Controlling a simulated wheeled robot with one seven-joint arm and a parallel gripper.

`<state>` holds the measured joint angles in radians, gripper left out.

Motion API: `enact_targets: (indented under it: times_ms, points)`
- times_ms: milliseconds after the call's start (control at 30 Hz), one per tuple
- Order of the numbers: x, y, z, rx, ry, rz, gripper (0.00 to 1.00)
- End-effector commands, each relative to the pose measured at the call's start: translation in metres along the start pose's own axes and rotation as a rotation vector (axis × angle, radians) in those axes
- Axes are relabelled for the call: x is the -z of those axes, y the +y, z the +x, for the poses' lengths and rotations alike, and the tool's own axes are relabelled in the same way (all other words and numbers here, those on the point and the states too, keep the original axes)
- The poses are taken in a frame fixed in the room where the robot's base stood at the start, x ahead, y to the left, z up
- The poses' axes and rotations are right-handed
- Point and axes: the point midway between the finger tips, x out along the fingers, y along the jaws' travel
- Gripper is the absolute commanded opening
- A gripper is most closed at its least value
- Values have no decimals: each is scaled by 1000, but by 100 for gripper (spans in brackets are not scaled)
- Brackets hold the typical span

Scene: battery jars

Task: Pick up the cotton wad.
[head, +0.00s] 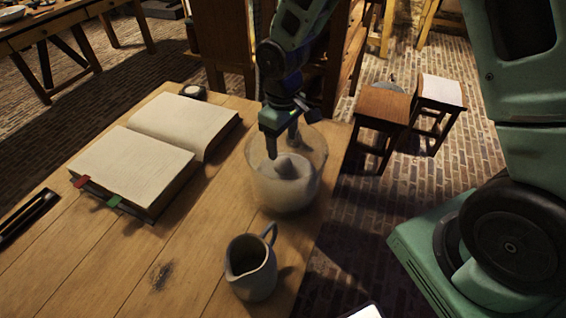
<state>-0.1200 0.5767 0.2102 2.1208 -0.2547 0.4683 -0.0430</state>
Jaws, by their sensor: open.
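A glass jar (266,190) stands near the right edge of the wooden table. A pale lump that looks like the cotton wad (288,168) shows inside it, low in the jar. My gripper (284,146) points down into the jar's mouth from above. Its fingers are apart, one on each side above the pale lump. I cannot tell whether a finger touches the lump or the glass. The wad's lower part blurs into the jar's cloudy bottom.
A grey pitcher (251,268) stands in front of the jar. An open book (150,150) lies to the left, with a small round object (193,92) behind it. A dark tray (28,217) is at far left. Two stools (384,104) (441,90) stand on the brick floor.

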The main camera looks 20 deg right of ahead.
Motion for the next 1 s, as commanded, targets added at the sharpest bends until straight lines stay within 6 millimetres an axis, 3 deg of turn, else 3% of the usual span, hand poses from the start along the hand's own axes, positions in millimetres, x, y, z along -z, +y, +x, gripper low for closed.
enact_targets:
  times_ms: [333,600,900,933,1000]
  points:
    - [0,0,30,0,-2,0,65]
    - [-1,0,67,0,-1,0,65]
    - [0,1,73,-1,2,1,65]
    - [0,1,73,-1,2,1,62]
    - [0,1,73,-1,2,1,43]
